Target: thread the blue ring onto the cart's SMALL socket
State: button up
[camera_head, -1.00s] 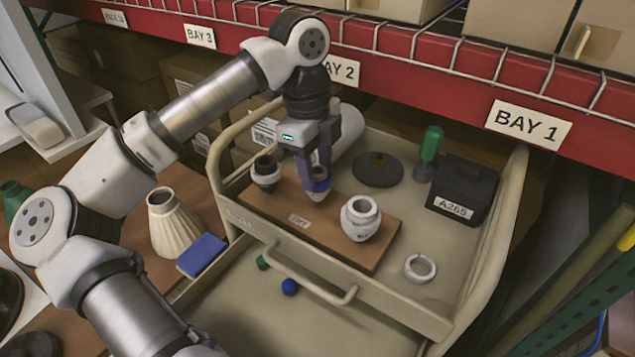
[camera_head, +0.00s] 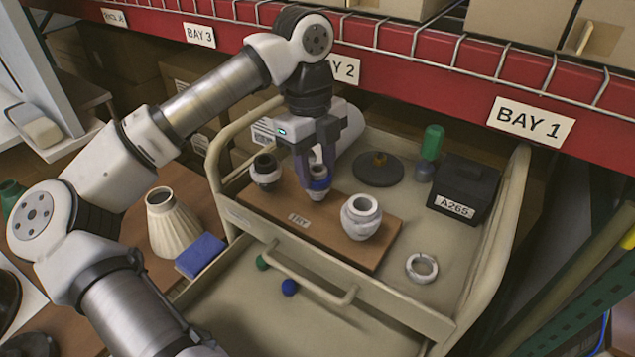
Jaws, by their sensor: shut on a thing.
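The cart (camera_head: 430,310) carries a brown board (camera_head: 290,215) with three pale sockets in a row. The left socket (camera_head: 266,176) has a black collar on it. The middle socket (camera_head: 317,194) looks narrowest. The right socket (camera_head: 361,222) is the widest and bare. My gripper (camera_head: 316,180) points down at the middle socket, its dark fingers on either side of it. It is shut on the blue ring (camera_head: 320,184), which sits around or just over the middle socket's upper part. The fingers partly hide both, so I cannot tell how far down the ring is.
A white ring (camera_head: 421,267) lies on the cart at right. A dark disc (camera_head: 378,169), a green-topped screwdriver-like tool (camera_head: 431,148) and a black box (camera_head: 463,188) stand behind. The red shelf beam (camera_head: 420,80) runs close behind the arm. A ribbed shade (camera_head: 172,225) and blue block (camera_head: 200,256) are at left.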

jog(key=m, duration=0.4)
jog(key=shift+f, duration=0.3)
jog(key=shift+y, duration=0.3)
jog(key=m+b, duration=0.1)
jog(key=m, duration=0.4)
jog(key=shift+d+f, duration=0.1)
jog(key=shift+m+y, duration=0.3)
jog(key=shift+m, duration=0.7)
jog(key=m, duration=0.2)
jog(key=shift+m+b, duration=0.3)
jog(key=shift+m, duration=0.1)
jog(key=m, duration=0.3)
jog(key=shift+y, duration=0.4)
jog(key=shift+m, duration=0.5)
